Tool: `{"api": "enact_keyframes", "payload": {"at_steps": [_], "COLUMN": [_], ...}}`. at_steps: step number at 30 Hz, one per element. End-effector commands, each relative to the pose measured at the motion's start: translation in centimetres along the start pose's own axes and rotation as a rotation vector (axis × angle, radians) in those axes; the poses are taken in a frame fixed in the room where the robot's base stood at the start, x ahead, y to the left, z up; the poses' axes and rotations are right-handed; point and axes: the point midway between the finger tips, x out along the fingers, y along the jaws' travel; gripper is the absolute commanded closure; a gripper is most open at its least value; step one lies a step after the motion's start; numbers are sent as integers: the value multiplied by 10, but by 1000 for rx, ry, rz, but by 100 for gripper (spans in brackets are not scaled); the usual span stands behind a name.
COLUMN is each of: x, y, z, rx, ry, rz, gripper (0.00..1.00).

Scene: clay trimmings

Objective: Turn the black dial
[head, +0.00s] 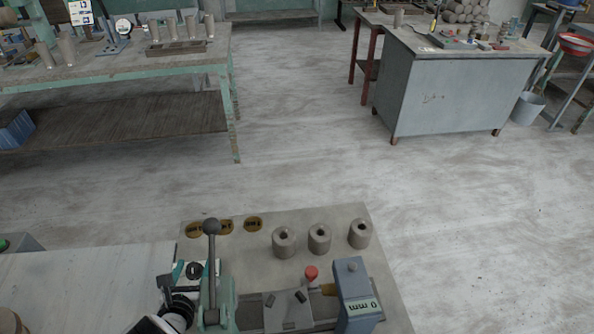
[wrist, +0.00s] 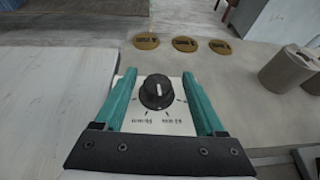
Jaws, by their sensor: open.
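My gripper (wrist: 158,75) is open, with one teal finger on each side of the dial. A gap shows between each finger and the dial, so neither seems to touch it. In the head view, my gripper and the dial are small and crowded at the bottom left of the bench board, partly behind other parts.
A lever with a dark ball knob (head: 211,227) stands close by my gripper. To its right are a red knob (head: 311,272) and a blue-grey block marked 0 mm (head: 357,296). Several clay cylinders (head: 319,239) and round brass tags (head: 253,224) lie behind.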

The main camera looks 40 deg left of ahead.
Motion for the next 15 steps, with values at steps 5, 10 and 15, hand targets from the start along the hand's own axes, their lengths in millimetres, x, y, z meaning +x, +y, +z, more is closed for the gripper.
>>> {"api": "enact_keyframes", "payload": {"at_steps": [5,10,15], "x": [-54,-102,-150], "y": [4,4,5], "z": [0,0,0], "rx": [1,2,2], "ry": [-3,-4,-5], "rz": [0,0,0], "gripper": [28,28,28]}}
